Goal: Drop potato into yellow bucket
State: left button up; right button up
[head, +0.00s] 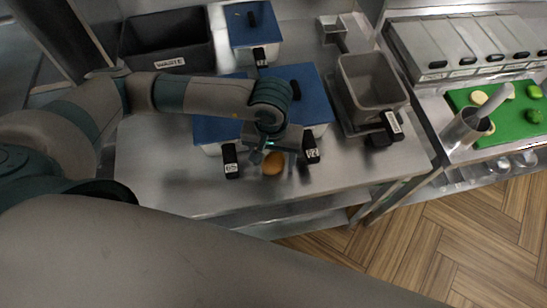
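An orange-brown potato (273,163) shows at the front of the steel counter, just below my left gripper (268,151). The gripper points down at it, and its fingertips are close to or touching the potato. The fingers are small and partly hidden by the wrist, so I cannot tell whether they are shut on it. My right gripper is not in view. No yellow bucket shows in the head view.
Blue-lidded containers (313,83) with black handles stand behind the potato. A grey container (374,80) is to their right and a dark waste bin (167,40) at the back left. A green board (515,112) lies far right. The counter's front left is clear.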

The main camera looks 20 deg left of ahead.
aim_at(273, 159)
pick_arm(q)
jog(key=shift+r, duration=0.1)
jog(key=shift+r, duration=0.1)
notch_tip(273, 159, up, 12)
jog(key=b, duration=0.3)
dwell(0.5)
jog(key=shift+a, duration=0.1)
